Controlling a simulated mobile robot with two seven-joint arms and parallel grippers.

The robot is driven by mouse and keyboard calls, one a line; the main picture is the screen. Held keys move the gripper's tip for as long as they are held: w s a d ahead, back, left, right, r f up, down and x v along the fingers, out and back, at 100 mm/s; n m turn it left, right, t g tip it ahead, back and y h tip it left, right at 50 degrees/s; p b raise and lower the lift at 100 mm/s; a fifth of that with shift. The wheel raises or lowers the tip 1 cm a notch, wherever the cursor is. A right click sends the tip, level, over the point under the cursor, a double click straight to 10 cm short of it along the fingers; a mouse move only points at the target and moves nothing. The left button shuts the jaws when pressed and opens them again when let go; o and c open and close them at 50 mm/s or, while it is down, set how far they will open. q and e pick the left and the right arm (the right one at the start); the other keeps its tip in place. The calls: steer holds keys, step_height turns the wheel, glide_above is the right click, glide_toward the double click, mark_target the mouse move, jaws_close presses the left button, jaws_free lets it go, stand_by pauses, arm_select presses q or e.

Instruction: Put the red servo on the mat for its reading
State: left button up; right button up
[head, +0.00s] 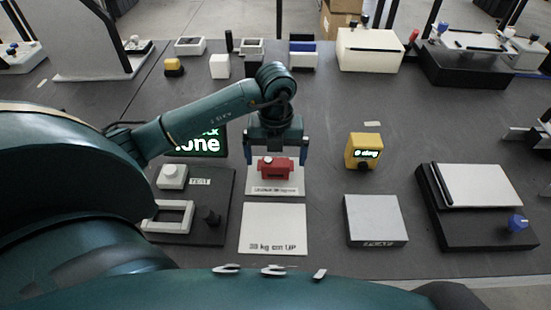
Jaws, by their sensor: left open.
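The red servo (275,168) lies on the rear white mat (288,189), whose small print I cannot read fully. My left gripper (276,159) is open above and around the servo, with one blue-tipped finger on each side of it and gaps between. A second white mat (273,225), marked "38 kg cm UP", lies bare in front of it. A yellow unit (363,152) with a lit display, seemingly in degrees, stands to the right. A screen (209,145) with green text ending in "one" is partly hidden by my left arm.
A black test board (222,208) with a white button (173,176) and a white frame is left of the mats. A grey block (375,219) and a black base with a white plate (482,185) stand right. Several boxes line the back. Dark table shows between them.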

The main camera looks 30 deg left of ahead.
mark_target(275, 162)
arm_select(q)
step_height(275, 162, up, 10)
steer(key=shift+r, duration=0.25)
stand_by(0.6)
